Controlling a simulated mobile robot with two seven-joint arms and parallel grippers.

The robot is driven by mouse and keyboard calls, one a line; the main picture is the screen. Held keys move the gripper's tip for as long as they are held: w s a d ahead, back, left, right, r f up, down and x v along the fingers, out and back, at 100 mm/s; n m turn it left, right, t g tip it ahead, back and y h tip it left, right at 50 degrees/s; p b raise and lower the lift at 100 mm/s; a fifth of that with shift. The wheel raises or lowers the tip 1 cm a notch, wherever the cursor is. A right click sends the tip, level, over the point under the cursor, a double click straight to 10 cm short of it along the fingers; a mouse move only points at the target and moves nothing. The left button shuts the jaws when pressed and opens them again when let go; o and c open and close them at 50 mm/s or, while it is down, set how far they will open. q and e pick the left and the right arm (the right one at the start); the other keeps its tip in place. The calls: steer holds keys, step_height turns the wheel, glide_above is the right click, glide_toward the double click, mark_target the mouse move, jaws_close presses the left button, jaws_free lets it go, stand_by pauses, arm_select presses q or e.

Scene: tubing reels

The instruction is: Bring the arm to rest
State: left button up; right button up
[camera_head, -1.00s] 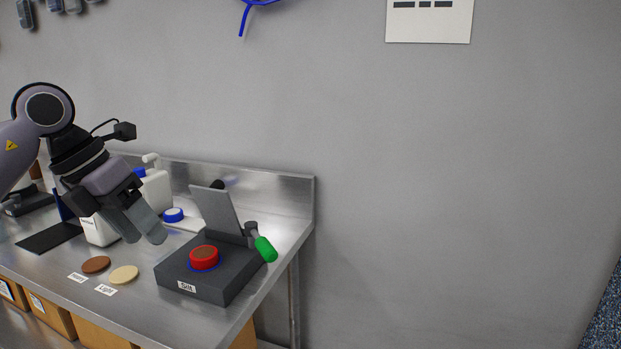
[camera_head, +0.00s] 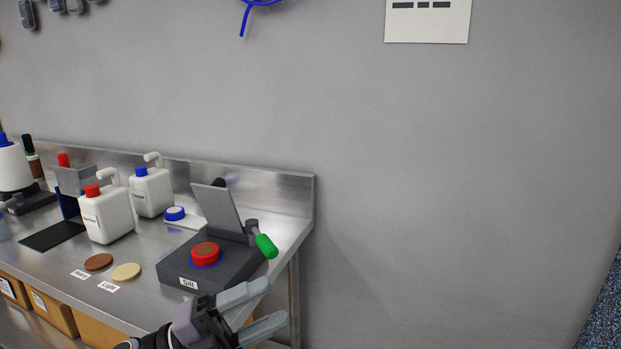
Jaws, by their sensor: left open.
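My left gripper (camera_head: 277,303) is at the bottom of the head view, in front of the table's front right edge. Its two grey fingers point right and stand apart, with nothing between them. It is nearer to me than the dark box labelled slit (camera_head: 225,272), and apart from it as far as I can tell. My left arm comes in from the bottom edge and most of it is out of view. My right gripper is not in view.
The metal table (camera_head: 130,309) holds the box with a red ring (camera_head: 205,254) and green-handled lever (camera_head: 265,246), brown disc (camera_head: 98,262), cream disc (camera_head: 126,272) and white jugs (camera_head: 107,217). Cardboard boxes (camera_head: 54,315) stand below. Right of the table is clear.

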arm_select(q)
steer(key=s+a+f+n+t+y, duration=0.2)
steer(key=a+f+n+t+y, duration=0.4)
steer(key=f+n, duration=0.45)
steer(key=s+a+f+n+t+y, duration=0.1)
steer(key=a+f+n+t+y, duration=0.35)
steer(key=f+n+y, duration=0.6)
steer(key=s+a+f+n+g+y, duration=0.2)
steer(key=s+f+n+g, duration=0.4)
steer(key=s+f, duration=0.6)
steer(key=shift+s+a+f+n, duration=0.15)
steer(key=shift+s+a+n, duration=0.25)
steer(key=shift+s+n, duration=0.6)
